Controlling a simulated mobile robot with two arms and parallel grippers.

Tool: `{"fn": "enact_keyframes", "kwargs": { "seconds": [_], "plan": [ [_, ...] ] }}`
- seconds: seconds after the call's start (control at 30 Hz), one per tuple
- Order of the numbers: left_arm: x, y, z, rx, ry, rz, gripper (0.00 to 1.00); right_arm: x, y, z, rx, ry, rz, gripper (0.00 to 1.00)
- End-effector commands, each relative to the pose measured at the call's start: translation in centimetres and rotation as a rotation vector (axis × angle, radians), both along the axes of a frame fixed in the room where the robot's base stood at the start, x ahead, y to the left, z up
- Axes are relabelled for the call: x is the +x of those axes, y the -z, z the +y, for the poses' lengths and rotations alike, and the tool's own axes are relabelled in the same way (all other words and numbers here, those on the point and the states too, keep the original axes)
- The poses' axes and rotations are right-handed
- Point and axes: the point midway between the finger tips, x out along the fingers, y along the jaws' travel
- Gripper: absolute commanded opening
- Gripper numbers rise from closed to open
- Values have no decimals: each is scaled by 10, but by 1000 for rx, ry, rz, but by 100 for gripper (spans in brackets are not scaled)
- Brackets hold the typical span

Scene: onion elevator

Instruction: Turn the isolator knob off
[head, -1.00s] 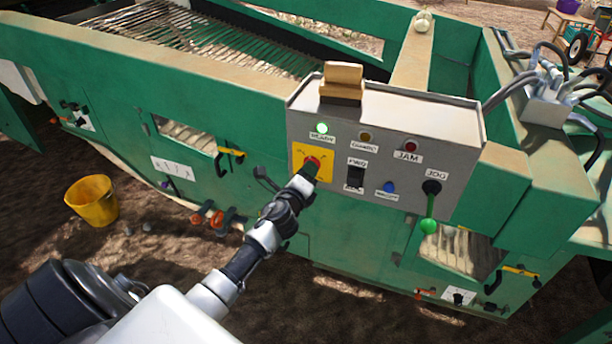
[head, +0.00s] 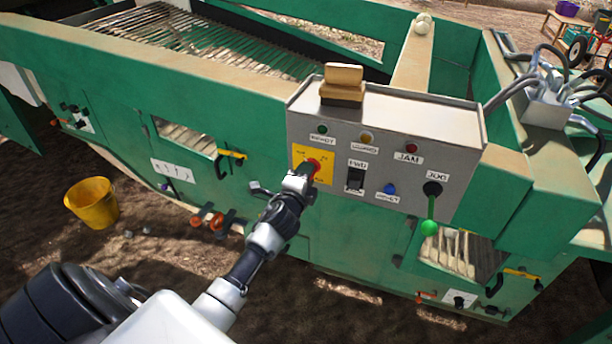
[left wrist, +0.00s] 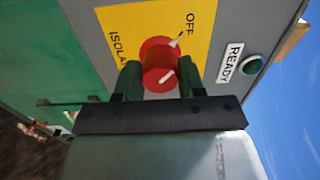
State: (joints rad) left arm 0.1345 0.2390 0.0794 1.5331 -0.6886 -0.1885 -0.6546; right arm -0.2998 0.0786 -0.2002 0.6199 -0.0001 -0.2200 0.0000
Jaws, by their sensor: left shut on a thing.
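The red isolator knob (head: 314,164) sits on a yellow plate (head: 326,176) at the left of the grey control panel. My left gripper (head: 304,174) is shut on the knob and partly covers it. In the left wrist view the knob (left wrist: 158,52) is between my two fingers, and white marks on it line up toward the word OFF (left wrist: 190,22). The READY lamp (head: 322,129) above the plate is dark green and unlit; it also shows dark in the left wrist view (left wrist: 251,65). My right gripper is not in view.
The panel (head: 440,150) also carries a black switch (head: 355,179), a blue button (head: 389,188) and a green-tipped jog lever (head: 430,227). A wooden block-like item (head: 343,82) stands on its top. A yellow bucket (head: 90,201) stands on the ground at left.

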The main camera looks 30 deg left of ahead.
Motion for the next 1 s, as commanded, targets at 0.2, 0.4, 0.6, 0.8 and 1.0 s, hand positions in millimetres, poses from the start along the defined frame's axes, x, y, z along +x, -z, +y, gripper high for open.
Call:
{"fn": "enact_keyframes", "kwargs": {
  "seconds": [0.2,0.4,0.6,0.8,1.0],
  "plan": [
    [0,1,0,-9,-1,0,15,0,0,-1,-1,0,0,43],
    [0,1,0,-9,0,0,42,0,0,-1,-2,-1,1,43],
    [0,1,0,-7,0,-1,64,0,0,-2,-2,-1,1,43],
    [0,1,0,-6,0,0,64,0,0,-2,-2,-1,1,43],
    [-19,2,-4,-6,1,2,64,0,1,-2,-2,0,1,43]
  ]
}}
